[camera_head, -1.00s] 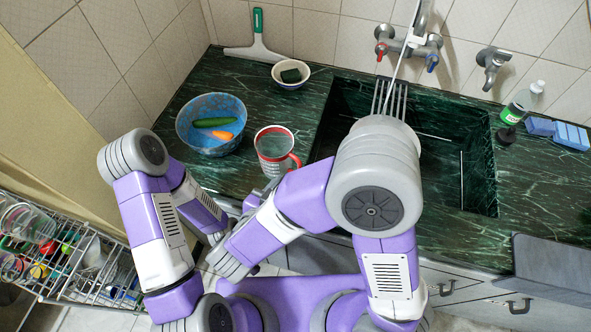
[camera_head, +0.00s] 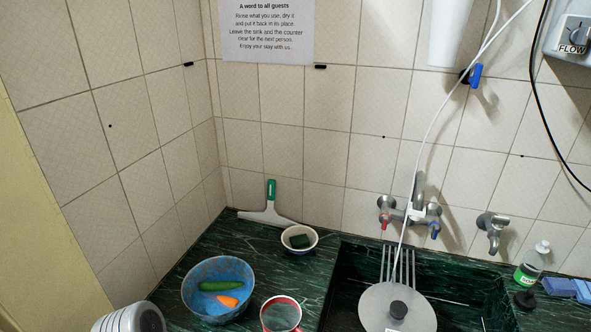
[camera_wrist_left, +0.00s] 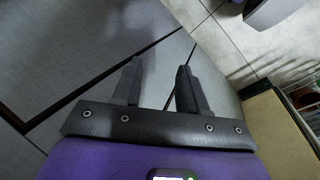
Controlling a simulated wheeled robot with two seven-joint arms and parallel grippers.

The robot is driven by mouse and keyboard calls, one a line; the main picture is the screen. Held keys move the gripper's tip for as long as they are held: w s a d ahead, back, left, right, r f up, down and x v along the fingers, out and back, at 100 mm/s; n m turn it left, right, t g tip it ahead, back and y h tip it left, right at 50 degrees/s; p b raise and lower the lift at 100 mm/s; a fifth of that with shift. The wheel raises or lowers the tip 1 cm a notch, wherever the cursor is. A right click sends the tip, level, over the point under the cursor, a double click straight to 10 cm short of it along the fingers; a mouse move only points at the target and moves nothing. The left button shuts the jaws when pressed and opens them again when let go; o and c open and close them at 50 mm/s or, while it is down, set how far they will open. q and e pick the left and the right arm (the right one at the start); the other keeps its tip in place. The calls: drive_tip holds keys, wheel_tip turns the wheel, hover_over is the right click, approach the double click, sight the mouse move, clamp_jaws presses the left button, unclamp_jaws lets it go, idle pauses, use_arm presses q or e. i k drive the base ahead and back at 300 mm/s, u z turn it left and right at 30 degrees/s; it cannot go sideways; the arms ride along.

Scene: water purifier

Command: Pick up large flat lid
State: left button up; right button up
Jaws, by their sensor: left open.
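A round flat grey lid (camera_head: 376,307) with a black knob shows at the bottom of the head view. It lies over the dark sink, in front of grey bars (camera_head: 398,264); its near edge is at or beyond the frame edge. My left gripper (camera_wrist_left: 159,64) shows only in the left wrist view. Its two dark fingers stand apart with nothing between them, facing grey cabinet fronts and away from the lid. My right gripper is not in any current view.
The dark green counter holds a blue bowl (camera_head: 236,270) with vegetables, a red-rimmed cup (camera_head: 281,315), a small white bowl (camera_head: 299,248) and a squeegee (camera_head: 269,216). A faucet (camera_head: 412,210) with a white hose stands behind the sink. A soap bottle (camera_head: 531,265) stands right.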

sight(384, 307)
drive_tip(key=k, duration=0.95)
